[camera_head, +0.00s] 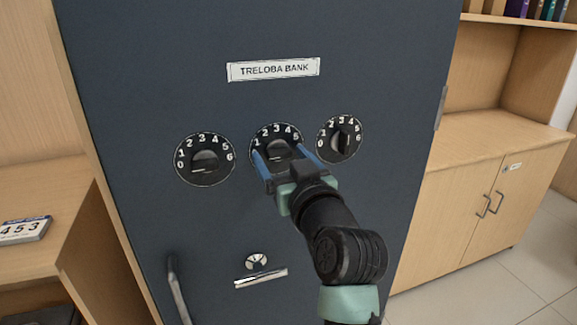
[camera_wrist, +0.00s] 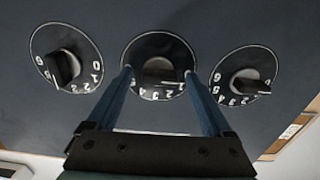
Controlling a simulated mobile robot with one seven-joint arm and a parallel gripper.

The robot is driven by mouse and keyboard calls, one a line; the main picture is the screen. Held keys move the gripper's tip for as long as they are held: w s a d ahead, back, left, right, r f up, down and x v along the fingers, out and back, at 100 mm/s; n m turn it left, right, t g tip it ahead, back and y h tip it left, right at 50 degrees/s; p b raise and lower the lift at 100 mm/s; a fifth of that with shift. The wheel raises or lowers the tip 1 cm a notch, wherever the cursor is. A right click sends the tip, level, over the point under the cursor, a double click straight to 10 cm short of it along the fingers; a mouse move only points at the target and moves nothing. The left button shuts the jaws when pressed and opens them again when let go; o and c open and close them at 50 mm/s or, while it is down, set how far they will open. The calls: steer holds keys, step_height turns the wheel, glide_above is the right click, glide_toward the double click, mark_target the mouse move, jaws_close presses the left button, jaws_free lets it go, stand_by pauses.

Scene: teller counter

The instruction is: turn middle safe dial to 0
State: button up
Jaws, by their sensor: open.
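The middle safe dial (camera_head: 275,128) is a round black plate with white numbers and a dark raised knob (camera_head: 279,148). It is on the dark blue safe door (camera_head: 210,100), below the TRELOBA BANK label. My gripper (camera_head: 277,150) is in front of this dial, its two blue fingers open on either side of the knob. In the wrist view the middle dial (camera_wrist: 157,42) appears upside down, with the knob (camera_wrist: 160,71) between the fingertips (camera_wrist: 159,74) and a gap on each side. The fingers hide some numbers. I cannot tell for certain which number the knob points to.
A left dial (camera_head: 190,147) and a right dial (camera_head: 327,133) flank the middle one closely. Below are a keyhole fitting (camera_head: 257,261) and a door handle (camera_head: 178,290). Wooden shelving stands left, and a wooden cabinet (camera_head: 470,190) stands right.

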steer(key=p+v, duration=0.1)
steer(key=v, duration=1.2)
steer(key=shift+w, duration=0.1)
